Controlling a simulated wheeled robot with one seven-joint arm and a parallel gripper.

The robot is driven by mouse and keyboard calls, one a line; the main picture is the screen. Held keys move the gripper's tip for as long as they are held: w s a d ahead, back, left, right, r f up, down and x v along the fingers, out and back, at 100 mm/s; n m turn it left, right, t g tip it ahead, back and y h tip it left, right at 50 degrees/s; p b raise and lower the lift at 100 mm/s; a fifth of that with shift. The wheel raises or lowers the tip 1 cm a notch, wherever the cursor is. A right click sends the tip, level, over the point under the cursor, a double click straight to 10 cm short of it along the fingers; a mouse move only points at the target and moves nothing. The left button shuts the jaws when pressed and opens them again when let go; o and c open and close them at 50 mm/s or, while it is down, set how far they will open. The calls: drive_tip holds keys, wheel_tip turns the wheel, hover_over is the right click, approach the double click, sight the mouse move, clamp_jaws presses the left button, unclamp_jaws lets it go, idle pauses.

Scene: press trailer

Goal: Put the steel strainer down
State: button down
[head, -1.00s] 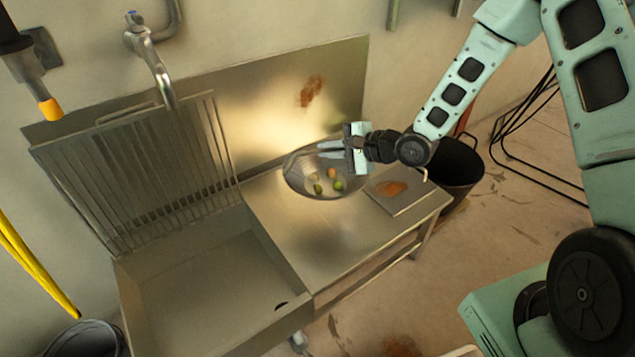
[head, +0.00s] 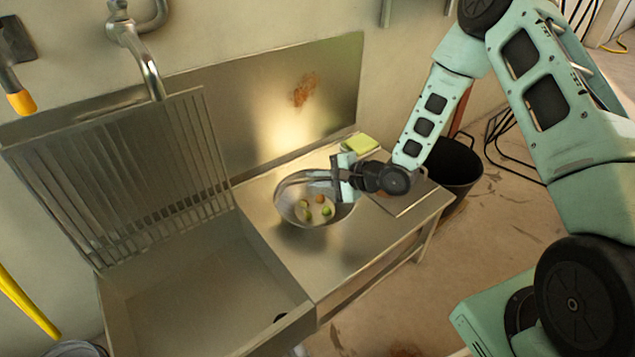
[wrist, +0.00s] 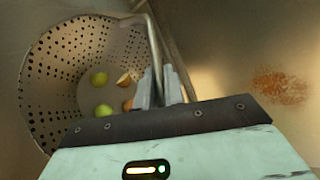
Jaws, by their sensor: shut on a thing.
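The steel strainer (head: 290,190) is a round perforated bowl with a loop handle, over the steel counter beside the sink. It holds several small green and brownish-orange pieces (head: 326,211). My gripper (head: 322,180) reaches in from the right and is shut on the strainer's handle at the bowl's right side. In the wrist view the strainer (wrist: 62,75) fills the left, and the handle bar runs between my gripper's fingers (wrist: 165,88). The bowl looks roughly level. Whether its underside touches the counter is hidden.
The counter (head: 335,262) is bare in front of the strainer. A yellow-green sponge (head: 361,144) lies behind my gripper. A flat plate (head: 412,199) is at the counter's right end. The sink (head: 205,290) and ribbed drainer (head: 125,185) are left. A black bin (head: 455,166) stands right.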

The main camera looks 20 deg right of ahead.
drive_tip(key=c, duration=1.5)
unclamp_jaws()
